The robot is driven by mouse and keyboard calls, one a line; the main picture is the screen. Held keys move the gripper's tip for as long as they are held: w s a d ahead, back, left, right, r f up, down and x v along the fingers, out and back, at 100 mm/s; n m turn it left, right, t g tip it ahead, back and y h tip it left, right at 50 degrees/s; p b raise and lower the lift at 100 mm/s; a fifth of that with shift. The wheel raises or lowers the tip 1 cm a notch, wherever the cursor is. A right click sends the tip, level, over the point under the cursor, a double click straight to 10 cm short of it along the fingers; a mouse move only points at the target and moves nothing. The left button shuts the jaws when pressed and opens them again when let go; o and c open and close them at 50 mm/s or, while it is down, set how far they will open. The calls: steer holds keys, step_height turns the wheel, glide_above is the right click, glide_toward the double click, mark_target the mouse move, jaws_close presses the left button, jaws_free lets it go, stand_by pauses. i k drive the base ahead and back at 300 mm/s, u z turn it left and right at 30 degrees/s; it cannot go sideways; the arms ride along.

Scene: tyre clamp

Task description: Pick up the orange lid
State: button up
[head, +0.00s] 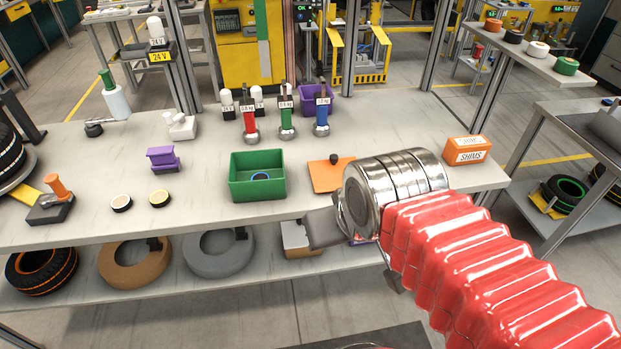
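The orange lid (327,175) is a flat square plate with a small dark knob on top. It lies on the grey workbench (220,222), just right of an open green bin (257,178). My gripper (328,228) is at the bench's front edge, in front of the lid and a little lower in the picture. A grey finger part points left; the silver wrist and red sleeve hide most of the gripper, so its opening is unclear. The wrist overlaps the lid's right side in the picture. The lid appears to rest on the bench, apart from my gripper.
An orange SHIMS box (467,150) stands at the right end of the bench. Weights with red, green and blue handles (286,112) stand behind the lid. A purple block (163,158) and two small round tins are left. Tyres (135,263) lie on the lower shelf.

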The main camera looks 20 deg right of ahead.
mark_target(327, 175)
steer(key=u, duration=0.2)
steer(key=i, duration=1)
steer(key=u, duration=0.1)
